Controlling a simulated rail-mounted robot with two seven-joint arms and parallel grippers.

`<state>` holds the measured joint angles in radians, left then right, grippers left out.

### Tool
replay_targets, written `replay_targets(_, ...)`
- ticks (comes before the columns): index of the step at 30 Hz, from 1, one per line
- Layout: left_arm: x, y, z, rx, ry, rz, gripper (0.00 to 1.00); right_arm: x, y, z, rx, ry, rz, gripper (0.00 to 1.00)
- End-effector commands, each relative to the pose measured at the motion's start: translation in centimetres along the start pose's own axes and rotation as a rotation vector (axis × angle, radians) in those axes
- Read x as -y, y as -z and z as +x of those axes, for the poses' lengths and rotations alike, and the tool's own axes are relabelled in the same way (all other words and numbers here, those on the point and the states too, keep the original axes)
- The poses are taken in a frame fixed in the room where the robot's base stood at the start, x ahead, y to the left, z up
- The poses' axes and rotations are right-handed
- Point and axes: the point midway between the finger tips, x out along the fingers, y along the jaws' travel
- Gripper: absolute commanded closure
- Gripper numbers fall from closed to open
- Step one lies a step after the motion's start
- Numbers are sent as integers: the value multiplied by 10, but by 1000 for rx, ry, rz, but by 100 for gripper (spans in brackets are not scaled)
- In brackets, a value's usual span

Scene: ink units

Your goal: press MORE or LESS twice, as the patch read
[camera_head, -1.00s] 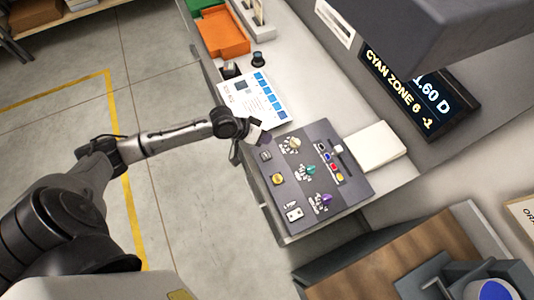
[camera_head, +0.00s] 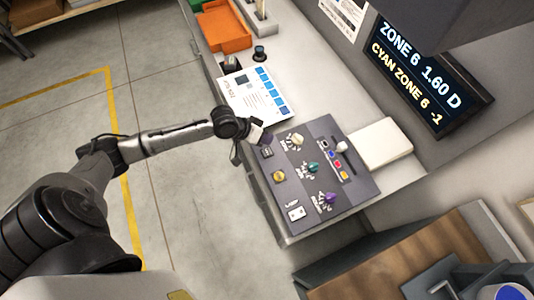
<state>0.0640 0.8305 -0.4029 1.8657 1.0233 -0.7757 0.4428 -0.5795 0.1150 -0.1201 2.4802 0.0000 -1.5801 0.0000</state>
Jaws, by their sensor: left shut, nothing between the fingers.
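A dark control panel (camera_head: 322,210) sits on the bench with three knobs, one cream (camera_head: 298,139), one green (camera_head: 313,167) and one purple (camera_head: 330,197). The labels are too small to read, so I cannot tell MORE from LESS. My left gripper (camera_head: 263,136) is shut and empty at the panel's upper left corner; contact is unclear. A printed sheet (camera_head: 240,99) with blue patches lies beyond it. The display (camera_head: 425,80) reads "ZONE 6 1.60 D" and "CYAN ZONE 6 -1". My right gripper is out of view.
A white pad (camera_head: 383,144) lies right of the panel. An orange tray (camera_head: 222,27) and a small dark round object (camera_head: 260,53) stand further back. A dark grey block (camera_head: 470,25) overhangs at the upper right. A wooden surface (camera_head: 400,265) is at lower right.

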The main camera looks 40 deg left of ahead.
Motion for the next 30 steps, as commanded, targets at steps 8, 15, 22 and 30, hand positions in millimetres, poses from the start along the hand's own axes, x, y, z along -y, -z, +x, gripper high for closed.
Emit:
replay_targets(8,18,-18,25,1,1,0,100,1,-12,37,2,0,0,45)
replay_targets(15,27,-26,36,0,0,0,100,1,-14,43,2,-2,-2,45)
replay_targets(22,27,-27,38,0,0,0,100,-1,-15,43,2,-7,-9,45)
replay_targets(30,27,-27,38,0,0,0,100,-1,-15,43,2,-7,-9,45)
